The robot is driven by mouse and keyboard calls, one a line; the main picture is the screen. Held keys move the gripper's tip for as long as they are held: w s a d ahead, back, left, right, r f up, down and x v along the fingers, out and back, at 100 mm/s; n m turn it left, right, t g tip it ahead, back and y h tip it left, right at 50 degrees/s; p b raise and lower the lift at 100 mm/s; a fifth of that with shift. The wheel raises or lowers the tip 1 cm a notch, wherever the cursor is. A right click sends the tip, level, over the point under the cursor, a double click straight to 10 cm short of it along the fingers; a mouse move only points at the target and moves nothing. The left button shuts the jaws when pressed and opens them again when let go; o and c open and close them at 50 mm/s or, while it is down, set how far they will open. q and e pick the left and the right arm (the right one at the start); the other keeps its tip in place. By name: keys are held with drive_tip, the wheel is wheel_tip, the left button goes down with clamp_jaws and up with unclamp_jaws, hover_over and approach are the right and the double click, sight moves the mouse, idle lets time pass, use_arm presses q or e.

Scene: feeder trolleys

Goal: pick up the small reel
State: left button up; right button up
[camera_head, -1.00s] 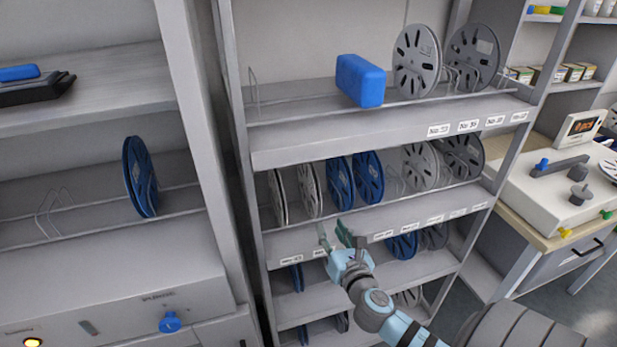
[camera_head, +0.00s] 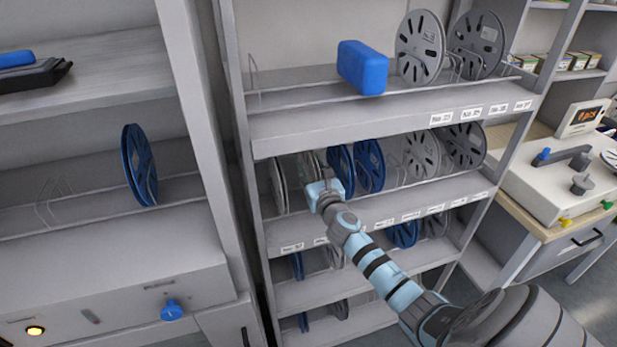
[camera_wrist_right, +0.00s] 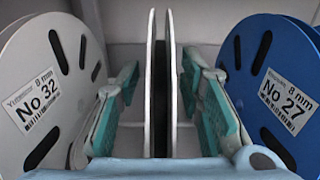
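My right gripper (camera_head: 316,176) is at the middle shelf, in front of a light grey reel (camera_head: 304,164) that it partly hides. In the right wrist view, the two green-padded fingers of the gripper (camera_wrist_right: 160,108) are open, one on each side of that reel (camera_wrist_right: 161,65), which stands upright and edge-on. Gaps show between the pads and the reel. A light reel marked No 32 (camera_wrist_right: 52,95) stands to its left and a blue reel marked No 27 (camera_wrist_right: 275,85) to its right. My left gripper is not in view.
The neighbouring reels stand close outside the fingers. More grey reels (camera_head: 421,153) stand farther right on this shelf. The upper shelf (camera_head: 380,122) is overhead, bearing a blue box (camera_head: 361,67) and two large grey reels. A bench (camera_head: 545,195) with a device stands at right.

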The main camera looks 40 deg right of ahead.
drive_tip(key=shift+s, duration=0.1)
clamp_jaws()
drive_tip(key=shift+r, duration=0.1)
